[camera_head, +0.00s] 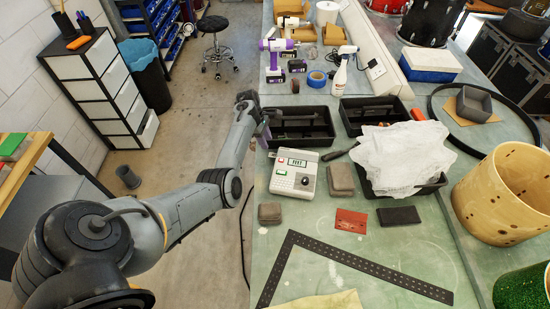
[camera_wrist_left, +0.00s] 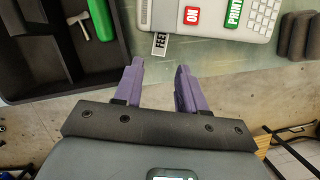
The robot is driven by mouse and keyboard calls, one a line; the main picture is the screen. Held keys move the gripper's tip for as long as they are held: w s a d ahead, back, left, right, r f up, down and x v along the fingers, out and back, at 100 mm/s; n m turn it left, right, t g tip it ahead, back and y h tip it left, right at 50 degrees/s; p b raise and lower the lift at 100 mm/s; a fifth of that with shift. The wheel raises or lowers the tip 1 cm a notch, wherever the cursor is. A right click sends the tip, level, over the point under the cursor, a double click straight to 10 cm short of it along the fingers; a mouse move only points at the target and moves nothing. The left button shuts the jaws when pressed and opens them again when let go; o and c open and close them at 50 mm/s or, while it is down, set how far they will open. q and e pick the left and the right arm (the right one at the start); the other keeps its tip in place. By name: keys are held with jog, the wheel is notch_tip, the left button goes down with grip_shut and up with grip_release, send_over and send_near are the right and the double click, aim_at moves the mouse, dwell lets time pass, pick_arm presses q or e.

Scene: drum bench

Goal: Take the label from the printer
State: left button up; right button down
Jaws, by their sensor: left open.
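The light grey label printer (camera_head: 308,182) sits on the green bench near its left edge, with a small screen and a keypad. In the left wrist view the printer (camera_wrist_left: 222,18) shows at the top, with a red ON key and a green PRINT key. A small white piece with dark letters (camera_wrist_left: 159,43) shows at its near edge; I cannot tell if it is the label or a key marking. My left gripper (camera_wrist_left: 160,65) has purple fingers, apart and empty, just short of that piece. In the head view the left gripper (camera_head: 263,130) is at the bench edge, partly hidden by its wrist.
Black trays (camera_head: 306,138) with tools lie behind the printer. A white cloth (camera_head: 403,155) covers another tray to the right. Grey blocks (camera_head: 341,180), a red card (camera_head: 351,221) and a black perforated square (camera_head: 375,264) lie nearby. A wooden drum shell (camera_head: 505,195) stands at right.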

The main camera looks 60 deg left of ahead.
aim_at(272, 155)
pick_arm(q)
jog(key=b+x, duration=0.5)
jog(key=shift+f, duration=0.15)
jog(key=shift+b+x, duration=0.45)
jog(key=shift+x, duration=0.75)
jog(key=c, duration=0.5)
